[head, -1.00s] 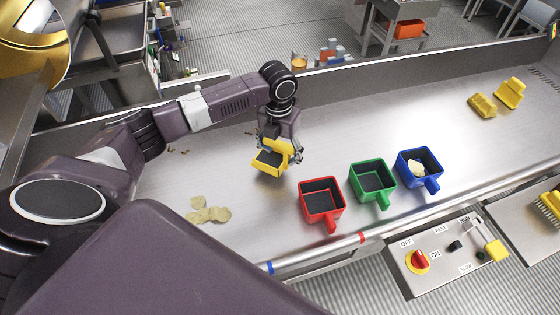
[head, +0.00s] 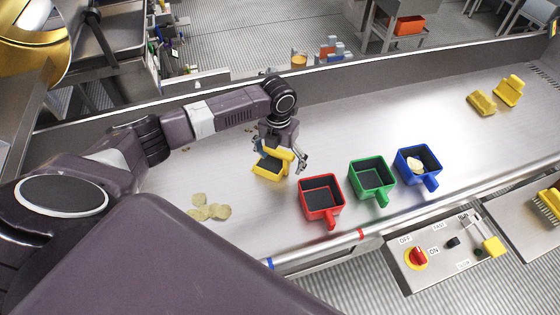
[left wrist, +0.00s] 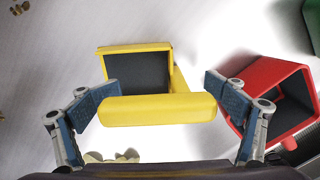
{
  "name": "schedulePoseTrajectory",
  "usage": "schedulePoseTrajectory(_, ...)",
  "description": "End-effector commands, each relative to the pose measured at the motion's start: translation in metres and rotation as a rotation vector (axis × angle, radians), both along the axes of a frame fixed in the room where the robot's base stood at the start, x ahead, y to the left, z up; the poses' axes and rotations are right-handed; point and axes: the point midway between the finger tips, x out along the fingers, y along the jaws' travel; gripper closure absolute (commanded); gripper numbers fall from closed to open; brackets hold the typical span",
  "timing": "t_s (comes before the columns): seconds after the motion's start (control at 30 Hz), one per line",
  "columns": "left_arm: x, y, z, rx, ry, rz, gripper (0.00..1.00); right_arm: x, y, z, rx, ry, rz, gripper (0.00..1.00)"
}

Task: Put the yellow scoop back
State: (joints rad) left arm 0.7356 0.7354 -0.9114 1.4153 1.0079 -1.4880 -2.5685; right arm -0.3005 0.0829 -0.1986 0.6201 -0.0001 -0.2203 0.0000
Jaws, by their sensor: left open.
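The yellow scoop (head: 266,176) rests on the steel surface, just left of the red scoop (head: 322,207). My left gripper (head: 280,156) is open over the yellow scoop's handle. In the left wrist view the handle (left wrist: 155,110) lies crosswise between the spread fingers (left wrist: 163,90), with a gap at the right finger. The left fingertip overlaps the handle's left end in the picture; I cannot tell if they touch. The scoop's dark-bottomed box looks empty. The green scoop (head: 372,190) and the blue scoop (head: 417,178) stand further right in the row. My right gripper is not in view.
Pale chips (head: 210,210) lie loose to the left. The blue scoop holds pale pieces. Two yellow tools (head: 508,92) lie at the far right. A control panel (head: 445,250) with a red knob is at the front edge. The surface behind the scoops is clear.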

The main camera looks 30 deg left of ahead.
Motion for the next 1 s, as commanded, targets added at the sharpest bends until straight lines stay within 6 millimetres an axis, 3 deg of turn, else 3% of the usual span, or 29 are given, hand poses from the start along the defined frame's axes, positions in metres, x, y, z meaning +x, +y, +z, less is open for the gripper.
schedulePoseTrajectory(0.37,0.001,0.000,0.010,-0.001,-0.002,0.000,0.13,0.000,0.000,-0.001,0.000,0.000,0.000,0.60)
schedulePoseTrajectory(0.8,0.001,0.002,0.097,-0.001,-0.004,-0.001,0.13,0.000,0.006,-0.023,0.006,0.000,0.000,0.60)
schedulePoseTrajectory(1.0,0.000,0.003,0.119,-0.001,-0.001,0.001,0.13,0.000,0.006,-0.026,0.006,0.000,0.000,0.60)
